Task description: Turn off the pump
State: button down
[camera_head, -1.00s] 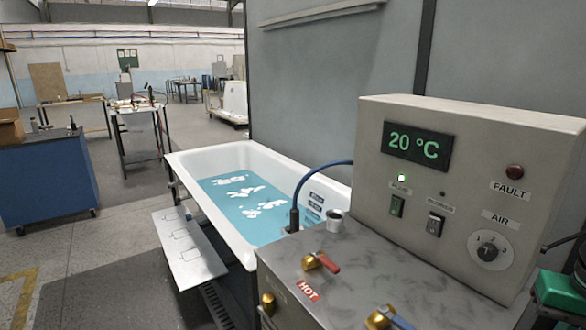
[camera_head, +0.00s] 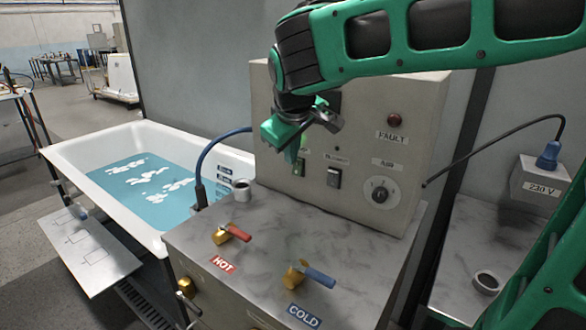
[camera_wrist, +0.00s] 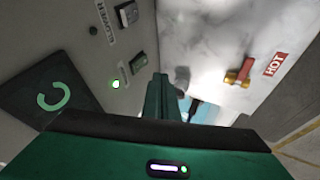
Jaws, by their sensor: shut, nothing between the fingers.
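A light grey control box (camera_head: 415,120) stands on the marble-look counter. In the wrist view the pump switch (camera_wrist: 138,62) lies just above and left of my fingertips, beside a lit green lamp (camera_wrist: 115,84). My gripper (camera_head: 294,148) is shut and empty, in front of the box's left part and close to the pump switch. I cannot tell whether it touches the panel. My gripper hides most of the temperature display, part of which shows in the wrist view (camera_wrist: 50,97).
Hot (camera_head: 232,234) and cold (camera_head: 308,275) valves stick up from the counter (camera_head: 265,265). A white cup (camera_head: 242,190) and a blue hose (camera_head: 203,155) stand at its left. The water-filled bathtub (camera_head: 75,150) is further left. An air dial (camera_head: 380,192) is on the box.

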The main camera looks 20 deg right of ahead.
aim_at(297, 167)
jog(key=w+d+r+x, duration=0.1)
jog(key=d+x, duration=0.1)
jog(key=x, duration=1)
jog(key=shift+w+r, duration=0.2)
jog(key=shift+w, duration=0.1)
